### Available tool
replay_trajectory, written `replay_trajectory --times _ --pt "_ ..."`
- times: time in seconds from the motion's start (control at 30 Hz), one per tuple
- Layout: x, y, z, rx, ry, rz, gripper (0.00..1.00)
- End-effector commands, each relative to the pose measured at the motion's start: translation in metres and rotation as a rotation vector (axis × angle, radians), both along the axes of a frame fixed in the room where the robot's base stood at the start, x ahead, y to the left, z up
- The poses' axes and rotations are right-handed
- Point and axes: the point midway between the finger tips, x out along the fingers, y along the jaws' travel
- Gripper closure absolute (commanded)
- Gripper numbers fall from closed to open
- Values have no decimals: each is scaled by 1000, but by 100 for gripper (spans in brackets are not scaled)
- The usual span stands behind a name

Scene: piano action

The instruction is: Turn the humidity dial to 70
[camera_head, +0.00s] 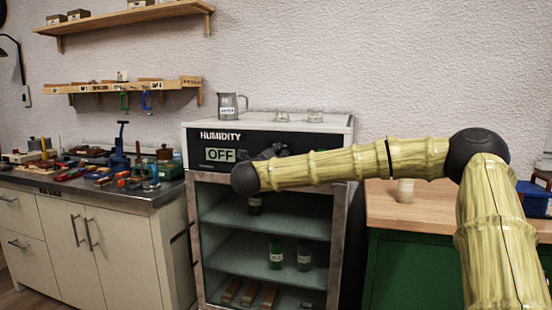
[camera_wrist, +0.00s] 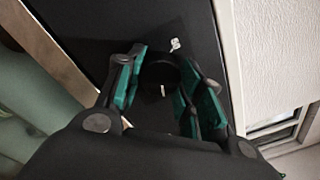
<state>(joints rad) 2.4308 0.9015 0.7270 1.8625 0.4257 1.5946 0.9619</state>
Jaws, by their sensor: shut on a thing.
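The humidity cabinet has a black front panel (camera_head: 192,150) marked HUMIDITY, and its display (camera_head: 220,155) reads OFF. In the wrist view, the round black dial (camera_wrist: 160,76) sits on the dark panel, with a short white mark on it. My gripper (camera_wrist: 160,90) has its green-padded fingers on both sides of the dial and is shut on it. In the head view my arm covers the dial and most of the gripper. A small white label (camera_wrist: 175,44) shows on the panel beside the dial; I cannot read it.
A cluttered tool bench (camera_head: 170,190) is to the left. A wooden-topped green cabinet (camera_head: 440,205) is to the right, under my arm. Bottles stand on the shelves behind the glass.

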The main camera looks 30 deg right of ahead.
Motion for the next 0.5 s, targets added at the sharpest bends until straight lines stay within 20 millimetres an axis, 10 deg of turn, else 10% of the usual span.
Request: replay_trajectory --times 0.13,0.5 --pt "-1 0 -6 2 8 -1 41" --pt "-1 2 -2 0 3 1 40"
